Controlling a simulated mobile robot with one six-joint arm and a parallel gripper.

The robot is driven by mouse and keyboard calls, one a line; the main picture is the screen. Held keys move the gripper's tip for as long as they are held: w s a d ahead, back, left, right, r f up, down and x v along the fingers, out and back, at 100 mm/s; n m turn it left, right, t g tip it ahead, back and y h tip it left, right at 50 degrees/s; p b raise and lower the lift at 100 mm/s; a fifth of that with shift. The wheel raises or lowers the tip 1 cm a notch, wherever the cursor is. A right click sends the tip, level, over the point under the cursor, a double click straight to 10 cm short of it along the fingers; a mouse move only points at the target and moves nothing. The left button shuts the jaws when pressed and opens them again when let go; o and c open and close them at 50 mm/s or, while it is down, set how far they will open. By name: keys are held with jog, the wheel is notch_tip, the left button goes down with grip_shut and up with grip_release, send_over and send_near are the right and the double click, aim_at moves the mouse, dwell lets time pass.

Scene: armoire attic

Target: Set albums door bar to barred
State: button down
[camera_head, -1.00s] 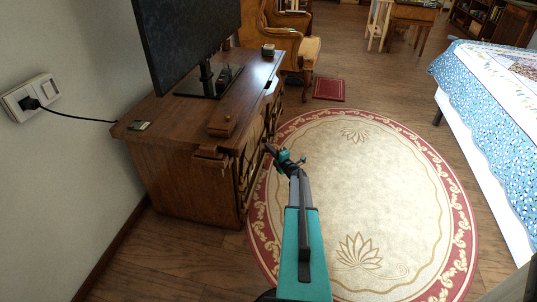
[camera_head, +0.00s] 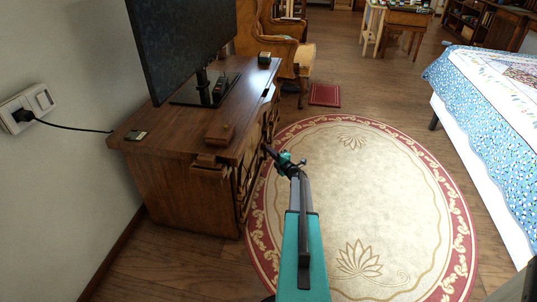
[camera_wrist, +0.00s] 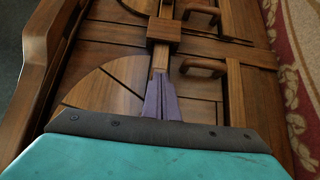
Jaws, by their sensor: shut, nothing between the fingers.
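The dark wooden cabinet (camera_head: 165,187) stands at the left, its front facing the rug. In the wrist view its front has curved trim and two wooden handles, one at the top (camera_wrist: 200,11) and one lower (camera_wrist: 205,67). A narrow wooden strip (camera_wrist: 160,57), perhaps the door bar, meets a square wooden block (camera_wrist: 164,31). I cannot tell which door is the albums door. My gripper (camera_head: 267,149) is shut and empty in front of the cabinet. In the wrist view its purple fingers (camera_wrist: 162,88) point at the strip; contact is unclear.
A television (camera_head: 182,45), a small wooden box (camera_head: 219,134) and a dark phone-like object (camera_head: 136,135) are on the cabinet top. A round rug (camera_head: 365,205) covers open floor to the right. A bed (camera_head: 490,110) stands farther right, an armchair (camera_head: 275,40) behind.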

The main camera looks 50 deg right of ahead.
jog(key=shift+w+a, duration=0.2)
jog(key=shift+w, duration=0.15)
jog(key=shift+s+a, duration=0.1)
jog(key=a+v, duration=0.2)
jog(key=v, duration=1)
jog(key=shift+a, duration=0.25)
jog(key=shift+s, duration=0.15)
dwell(0.5)
